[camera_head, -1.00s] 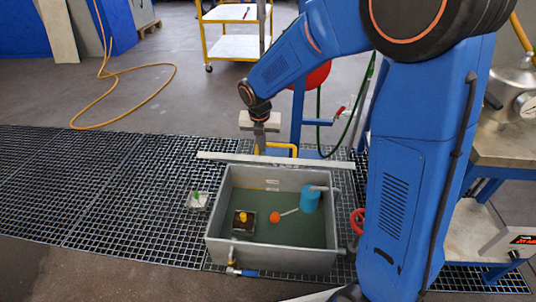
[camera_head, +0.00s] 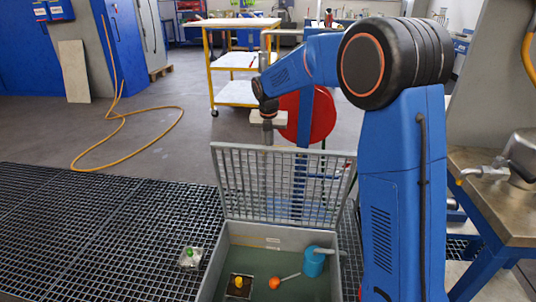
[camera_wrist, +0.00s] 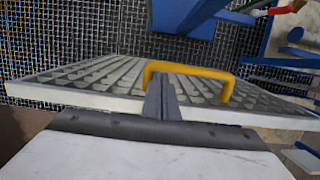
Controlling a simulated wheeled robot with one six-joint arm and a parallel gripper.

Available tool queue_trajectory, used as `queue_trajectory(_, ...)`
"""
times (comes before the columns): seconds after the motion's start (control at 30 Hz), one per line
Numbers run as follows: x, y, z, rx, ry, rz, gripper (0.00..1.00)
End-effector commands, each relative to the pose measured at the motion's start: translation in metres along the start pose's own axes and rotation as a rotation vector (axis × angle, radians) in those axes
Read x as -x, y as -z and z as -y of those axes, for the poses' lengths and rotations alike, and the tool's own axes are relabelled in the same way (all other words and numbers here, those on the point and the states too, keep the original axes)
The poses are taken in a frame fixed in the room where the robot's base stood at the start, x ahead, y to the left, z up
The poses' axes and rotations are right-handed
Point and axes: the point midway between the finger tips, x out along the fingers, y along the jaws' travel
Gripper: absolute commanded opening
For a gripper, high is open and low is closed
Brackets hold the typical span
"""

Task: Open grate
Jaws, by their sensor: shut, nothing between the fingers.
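The grate (camera_head: 283,186) is a grey metal grid in a frame. In the head view it stands raised, nearly upright, along the back edge of the grey tank (camera_head: 275,238), which is open on top. In the wrist view the grate (camera_wrist: 95,82) carries a yellow handle (camera_wrist: 195,69). My gripper (camera_wrist: 160,80) is shut and empty; its fingertips lie at the left part of the handle, and I cannot tell if they touch it. In the head view my gripper (camera_head: 267,135) is on the far side of the grate, its lower part partly hidden by the bars.
In the tank are a blue cylinder (camera_head: 313,262), an orange ball (camera_head: 275,283) and a dark block with a yellow knob (camera_head: 239,283). A small green-topped object (camera_head: 190,258) sits left on the floor grating (camera_head: 100,235). A red disc (camera_head: 310,112) and yellow cart (camera_head: 234,90) stand behind.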

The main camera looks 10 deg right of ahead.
Motion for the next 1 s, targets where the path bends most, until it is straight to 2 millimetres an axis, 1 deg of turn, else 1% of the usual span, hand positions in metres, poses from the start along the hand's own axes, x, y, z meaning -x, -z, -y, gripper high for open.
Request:
queue_trajectory(0.03, -0.001, -0.008, 0.0, -0.001, -0.001, 0.003, 0.0)
queue_trajectory(0.23, -0.003, -0.021, 0.0, 0.001, -0.001, 0.003, 0.0)
queue_trajectory(0.77, -0.004, -0.022, 0.0, 0.001, 0.0, 0.002, 0.0)
queue_trajectory(0.87, 0.001, -0.022, 0.0, 0.001, -0.001, 0.002, 0.0)
queue_trajectory(1.0, 0.018, -0.023, 0.0, 0.001, -0.001, 0.003, 0.0)
